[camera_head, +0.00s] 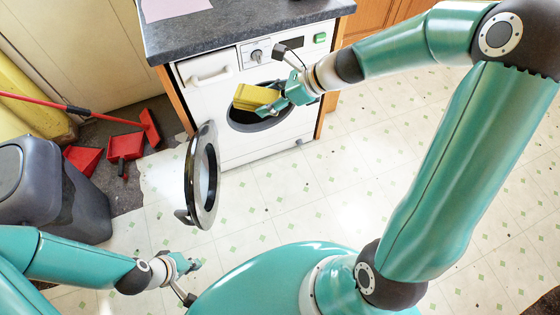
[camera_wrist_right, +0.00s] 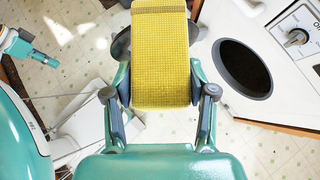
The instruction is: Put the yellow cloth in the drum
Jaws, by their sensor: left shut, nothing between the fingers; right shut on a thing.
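The yellow cloth (camera_head: 252,96) is held by my right gripper (camera_head: 272,106) in front of the washing machine's round opening. In the right wrist view the yellow cloth (camera_wrist_right: 160,60) is a flat, ribbed piece between the fingers of my right gripper (camera_wrist_right: 160,95). The drum (camera_head: 250,122) shows as a dark round hole, partly covered by the cloth and gripper in the head view. The drum (camera_wrist_right: 245,67) also shows to the right of the cloth in the wrist view. My left gripper (camera_head: 188,266) is shut and empty, low over the floor.
The washing machine (camera_head: 283,145) has its round door (camera_head: 203,175) swung open to the left. A worktop (camera_head: 235,28) lies above it. A grey bin (camera_head: 45,190), red dustpan (camera_head: 125,146) and red broom (camera_head: 150,128) stand at left. The floor at right is clear.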

